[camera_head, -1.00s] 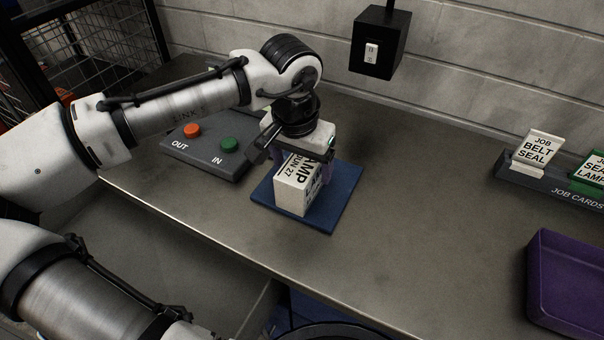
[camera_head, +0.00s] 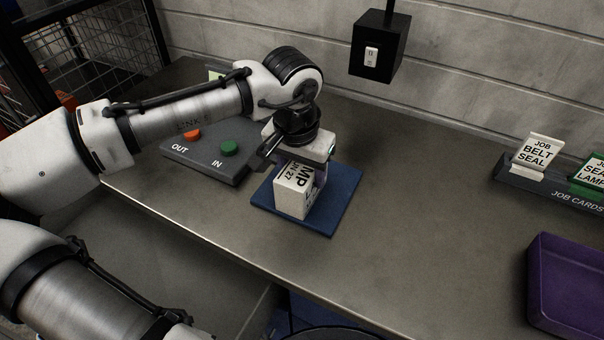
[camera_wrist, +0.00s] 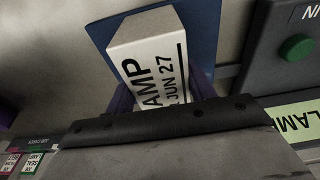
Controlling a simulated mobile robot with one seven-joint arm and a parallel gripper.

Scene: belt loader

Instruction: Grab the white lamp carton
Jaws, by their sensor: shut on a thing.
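The white lamp carton (camera_head: 291,197) stands at the blue mat (camera_head: 338,205), with black print reading part of "LAMP" and "JUN 27". I cannot tell whether its base touches the mat. My gripper (camera_head: 300,180) is over the carton from above and shut on it. In the wrist view the carton (camera_wrist: 150,55) lies between the two purple finger pads, with the blue mat (camera_wrist: 197,25) behind it. The gripper body hides the carton's upper part and some of its label.
A grey control box (camera_head: 205,152) with orange OUT and green IN buttons is close on the left. A card rack (camera_head: 548,180) and purple tray (camera_head: 566,285) are at right. A black switch box (camera_head: 378,45) hangs above the back. The table between is clear.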

